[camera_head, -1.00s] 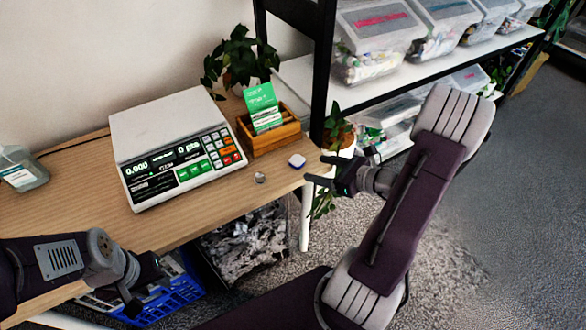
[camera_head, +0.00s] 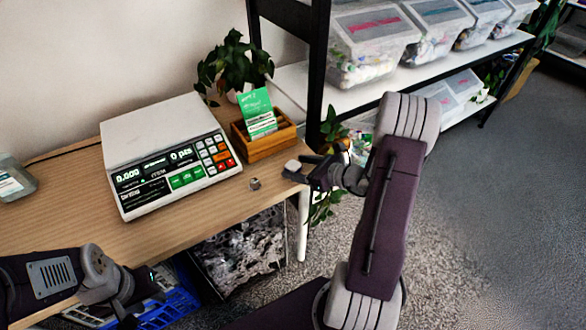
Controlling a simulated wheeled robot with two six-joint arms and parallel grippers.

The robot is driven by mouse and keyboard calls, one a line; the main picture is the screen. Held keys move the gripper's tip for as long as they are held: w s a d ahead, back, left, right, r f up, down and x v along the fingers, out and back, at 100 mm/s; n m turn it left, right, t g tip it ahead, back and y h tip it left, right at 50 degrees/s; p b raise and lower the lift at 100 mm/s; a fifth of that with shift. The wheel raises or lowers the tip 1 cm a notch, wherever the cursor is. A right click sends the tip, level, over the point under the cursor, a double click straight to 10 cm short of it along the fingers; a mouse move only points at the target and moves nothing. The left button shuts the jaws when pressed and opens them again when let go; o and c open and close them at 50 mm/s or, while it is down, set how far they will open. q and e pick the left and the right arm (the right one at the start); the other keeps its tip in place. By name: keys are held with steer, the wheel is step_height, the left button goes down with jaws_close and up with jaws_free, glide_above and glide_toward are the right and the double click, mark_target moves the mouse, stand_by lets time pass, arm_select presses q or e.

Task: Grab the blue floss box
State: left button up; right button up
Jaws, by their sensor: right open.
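The small floss box (camera_head: 291,165) lies on the wooden table near its right end. Its top looks white here, and its blue edge is mostly hidden. My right gripper (camera_head: 294,169) is open, low over the table edge, with its fingertips at the box, one on the far side and one on the near side. I cannot tell whether they touch it. My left gripper (camera_head: 148,305) hangs in front of the table at the lower left, its fingers apart and empty.
A small metallic object (camera_head: 255,184) lies left of the box. A counting scale (camera_head: 165,155) and a wooden card holder (camera_head: 264,143) stand behind. A potted plant (camera_head: 330,135) and a shelf post (camera_head: 318,75) are close on the right. A blue crate (camera_head: 180,305) sits below.

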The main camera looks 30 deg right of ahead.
mark_target(298, 168)
steer(key=c, duration=1.4)
step_height(298, 168, up, 10)
steer(key=p, duration=0.3)
steer(key=shift+f, duration=0.25)
steer(key=shift+s+r+p, duration=0.1)
steer(key=shift+r+p, duration=0.2)
